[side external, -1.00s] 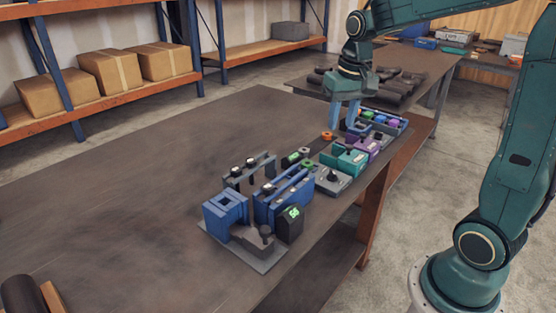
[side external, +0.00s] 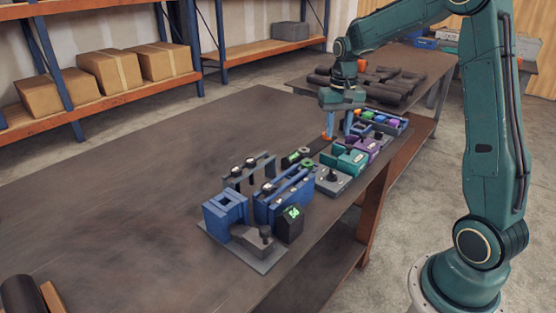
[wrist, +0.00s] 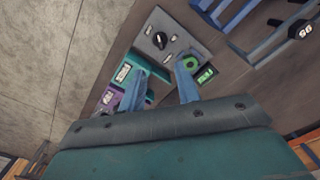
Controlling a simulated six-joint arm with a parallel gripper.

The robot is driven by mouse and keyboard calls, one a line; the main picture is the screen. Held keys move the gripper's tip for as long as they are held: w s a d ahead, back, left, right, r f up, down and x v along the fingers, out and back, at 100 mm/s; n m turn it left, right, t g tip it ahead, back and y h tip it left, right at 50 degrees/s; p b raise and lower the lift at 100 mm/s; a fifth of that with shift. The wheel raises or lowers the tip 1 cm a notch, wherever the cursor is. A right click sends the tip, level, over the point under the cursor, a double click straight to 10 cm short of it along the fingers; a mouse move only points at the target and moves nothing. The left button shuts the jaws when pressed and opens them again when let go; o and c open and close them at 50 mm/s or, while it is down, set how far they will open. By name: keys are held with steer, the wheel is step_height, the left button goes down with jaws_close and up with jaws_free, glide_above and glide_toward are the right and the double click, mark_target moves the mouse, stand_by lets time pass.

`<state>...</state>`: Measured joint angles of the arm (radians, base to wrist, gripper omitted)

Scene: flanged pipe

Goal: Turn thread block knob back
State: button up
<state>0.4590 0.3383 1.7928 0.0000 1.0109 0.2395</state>
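My gripper (side external: 338,130) is over the row of blocks, its two blue fingers apart; the wrist view also shows the fingers (wrist: 162,87) spread. A teal block (side external: 345,160) sits just in front of and below it; in the wrist view the teal block (wrist: 124,72) has a small display and is partly behind the left finger. A purple block (side external: 369,146) sits beyond it. A grey block with a black knob (wrist: 159,40) is clear of the fingers. An orange part (side external: 326,138) is at the left fingertip. I cannot tell which one is the thread block.
A blue fixture (side external: 283,201) and a dark box with a green display (side external: 289,224) stand nearer. A green ring (wrist: 191,62) is beside the right finger in the wrist view. A tray of coloured parts (side external: 385,121) is behind.

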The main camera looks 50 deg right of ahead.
mark_target(333, 171)
step_height(333, 171, down, 13)
steer(key=shift+f, duration=0.1)
stand_by(0.6)
steer(key=shift+c, duration=0.2)
jaws_close()
